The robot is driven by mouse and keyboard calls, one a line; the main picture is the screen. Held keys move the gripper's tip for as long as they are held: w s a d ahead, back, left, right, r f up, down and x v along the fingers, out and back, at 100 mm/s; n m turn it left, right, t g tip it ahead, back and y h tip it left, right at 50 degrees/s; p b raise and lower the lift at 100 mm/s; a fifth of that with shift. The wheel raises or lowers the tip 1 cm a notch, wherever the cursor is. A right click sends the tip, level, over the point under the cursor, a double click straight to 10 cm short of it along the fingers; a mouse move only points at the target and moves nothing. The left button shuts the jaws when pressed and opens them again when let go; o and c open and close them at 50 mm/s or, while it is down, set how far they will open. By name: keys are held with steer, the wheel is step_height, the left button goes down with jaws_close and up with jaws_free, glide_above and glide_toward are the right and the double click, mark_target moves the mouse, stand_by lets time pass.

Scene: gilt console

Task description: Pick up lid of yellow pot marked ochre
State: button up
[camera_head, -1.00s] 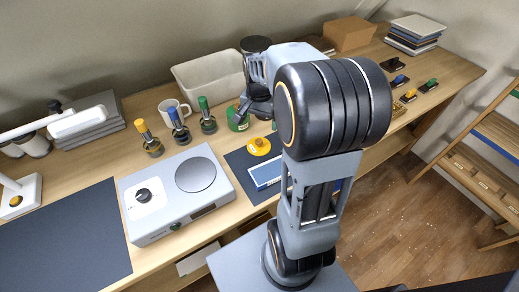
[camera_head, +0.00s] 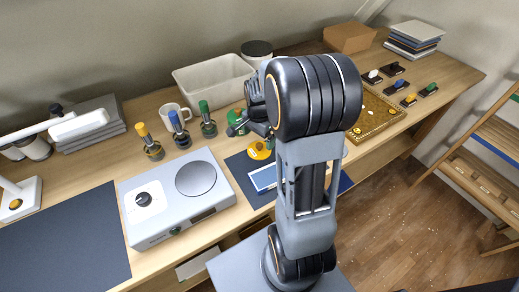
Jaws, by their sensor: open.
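The yellow pot with its round yellow lid (camera_head: 258,152) stands on the dark mat (camera_head: 237,165), just left of my arm. My arm and gripper cover part of it, and I cannot read any marking on it. My gripper (camera_head: 264,131) is open, close above and behind the yellow lid in the picture. My large arm joint hides part of the gripper, and I cannot tell whether a finger touches the lid.
A green pot (camera_head: 236,122) stands just behind left. A blue-edged panel (camera_head: 263,179) lies in front. The grey hotplate device (camera_head: 176,197), several colored-handled stamps (camera_head: 208,120), a white mug (camera_head: 174,115) and a pale bin (camera_head: 213,86) stand around. A gold-colored tray (camera_head: 378,115) lies right.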

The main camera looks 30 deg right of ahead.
mark_target(260, 144)
steer(key=shift+s+d+f, duration=0.1)
steer(key=shift+d+f, duration=0.05)
steer(key=shift+f, duration=2.45)
steer(key=c, duration=0.7)
steer(key=shift+r, duration=0.1)
